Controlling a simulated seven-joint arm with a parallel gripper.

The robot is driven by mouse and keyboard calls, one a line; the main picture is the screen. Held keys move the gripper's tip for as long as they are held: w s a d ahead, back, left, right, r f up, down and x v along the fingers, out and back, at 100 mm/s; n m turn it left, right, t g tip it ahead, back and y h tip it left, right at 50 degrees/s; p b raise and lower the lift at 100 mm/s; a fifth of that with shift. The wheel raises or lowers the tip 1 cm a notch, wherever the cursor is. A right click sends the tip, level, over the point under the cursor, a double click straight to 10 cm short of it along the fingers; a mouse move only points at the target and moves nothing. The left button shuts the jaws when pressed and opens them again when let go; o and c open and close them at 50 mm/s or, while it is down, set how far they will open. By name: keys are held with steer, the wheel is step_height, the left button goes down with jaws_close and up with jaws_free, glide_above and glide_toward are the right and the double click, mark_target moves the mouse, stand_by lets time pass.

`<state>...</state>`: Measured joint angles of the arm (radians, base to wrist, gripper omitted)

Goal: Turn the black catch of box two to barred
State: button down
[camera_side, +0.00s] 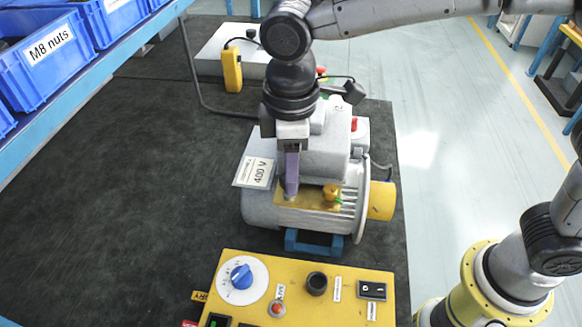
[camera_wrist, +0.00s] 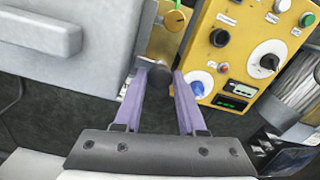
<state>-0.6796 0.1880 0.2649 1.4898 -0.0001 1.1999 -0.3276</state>
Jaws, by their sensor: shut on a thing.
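My gripper (camera_wrist: 161,73) has two purple fingers, shut on a dark round-ended piece that looks like the black catch (camera_wrist: 156,74). In the side view my gripper (camera_side: 291,194) points down at the near side of the grey blower (camera_side: 262,212), over the left part of a yellow plate (camera_side: 313,203). There the fingers hide the catch. I cannot read which way the catch points, any barred mark, or which box is two. A yellow-orange knob (camera_side: 331,192) is on the same plate, right of the fingers; it also shows in the wrist view (camera_wrist: 174,20).
A yellow control panel (camera_side: 335,273) with a blue dial (camera_side: 241,277) stands close in front of the blower. A tag reading 400 V (camera_side: 256,172) is left of my fingers. Blue bins (camera_side: 45,60) are at upper left. The dark mat (camera_side: 130,180) is clear at left.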

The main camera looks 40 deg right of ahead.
steer(key=shift+r+n, duration=0.1)
steer(key=shift+n, duration=0.2)
stand_by(0.4)
steer(key=shift+c, duration=2.4)
jaws_free()
